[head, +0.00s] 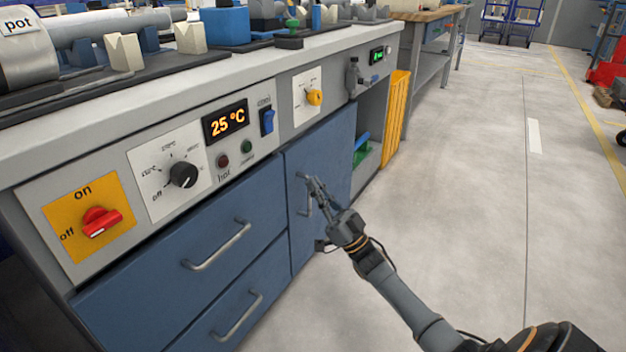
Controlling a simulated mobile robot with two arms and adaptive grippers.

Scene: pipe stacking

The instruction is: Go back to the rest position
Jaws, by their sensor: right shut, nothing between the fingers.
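My right gripper (313,184) is in front of the blue cabinet door (334,141), close to its vertical handle (303,198). Its fingers are together with nothing between them. I cannot tell whether the fingertips touch the door or the handle. My right arm reaches in from the lower right. My left gripper is not in view.
A grey workbench (364,42) with a control panel, red knob (101,221), display (226,121) and blue drawers (184,283) fills the left. A yellow slatted crate (395,115) stands at its right end.

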